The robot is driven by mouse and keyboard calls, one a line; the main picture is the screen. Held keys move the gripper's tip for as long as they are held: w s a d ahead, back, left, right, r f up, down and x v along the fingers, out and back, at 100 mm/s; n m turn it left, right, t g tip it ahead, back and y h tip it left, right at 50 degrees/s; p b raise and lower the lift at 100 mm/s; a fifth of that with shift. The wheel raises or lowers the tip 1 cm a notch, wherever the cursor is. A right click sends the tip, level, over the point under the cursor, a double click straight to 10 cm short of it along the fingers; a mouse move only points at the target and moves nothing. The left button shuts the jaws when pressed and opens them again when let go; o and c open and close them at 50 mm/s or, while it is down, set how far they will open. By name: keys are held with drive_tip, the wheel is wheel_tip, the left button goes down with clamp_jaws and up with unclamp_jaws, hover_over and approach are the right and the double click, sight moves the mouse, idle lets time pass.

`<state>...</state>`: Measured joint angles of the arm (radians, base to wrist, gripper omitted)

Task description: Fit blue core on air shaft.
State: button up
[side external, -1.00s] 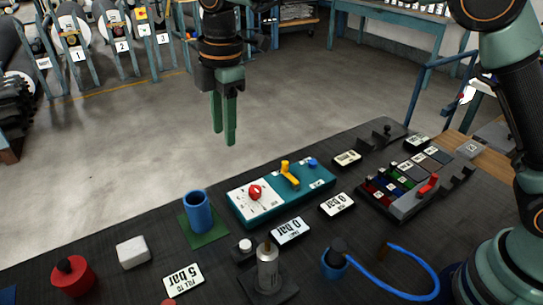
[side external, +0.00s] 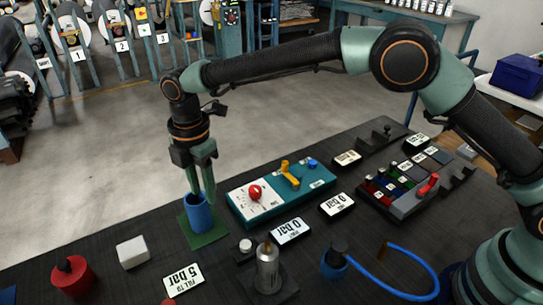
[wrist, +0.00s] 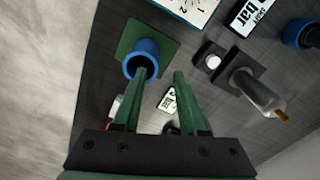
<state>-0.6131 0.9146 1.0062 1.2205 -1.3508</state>
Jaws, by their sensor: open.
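The blue core (side external: 200,220), a hollow tube, stands upright on a green square mat (side external: 217,236). It also shows in the wrist view (wrist: 140,44). My gripper (side external: 204,196) is open and pointing down at the core's top. In the wrist view, the left finger of my gripper (wrist: 162,73) overlaps the core's opening and the right finger lies outside its rim; I cannot tell whether either touches. A silver upright cylinder with a brownish tip, seemingly the air shaft (side external: 267,270), stands on a dark base. It shows in the wrist view too (wrist: 255,90).
A teal control box (side external: 240,207) with a red knob and yellow lever stands right of the core. A white block (side external: 132,252), a red container (side external: 72,276) and a "5 bar" card (side external: 183,280) lie nearer. A blue hose (side external: 420,265) curls at the right.

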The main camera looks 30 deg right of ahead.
sight(203, 203)
drive_tip(key=f, duration=0.4)
drive_tip(key=shift+w+a+f, duration=0.15)
drive_tip(key=shift+a+f, duration=0.05)
drive_tip(key=shift+f, duration=0.2)
clamp_jaws()
idle(1.0)
